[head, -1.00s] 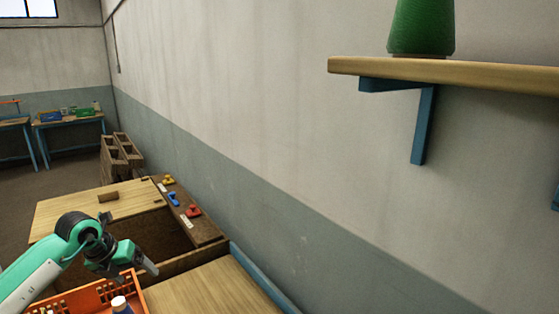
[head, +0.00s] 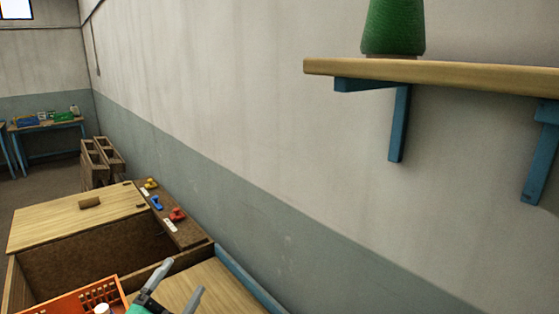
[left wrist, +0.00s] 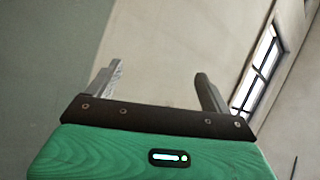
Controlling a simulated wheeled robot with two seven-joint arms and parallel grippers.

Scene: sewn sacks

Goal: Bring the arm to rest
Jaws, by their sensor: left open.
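My left gripper (head: 176,284) is at the bottom of the head view, above the wooden table top (head: 222,292) and just right of an orange crate. Its two grey fingers are apart with nothing between them. In the left wrist view the open fingers (left wrist: 158,90) stand in front of bare wall, with a window at the right. My right gripper is not in view.
The orange crate (head: 72,303) holds a white-capped item (head: 102,309). Behind it is a wooden bin with a light lid (head: 75,218) and small coloured knobs (head: 177,214). A shelf (head: 450,77) with a green cone (head: 394,28) juts from the wall.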

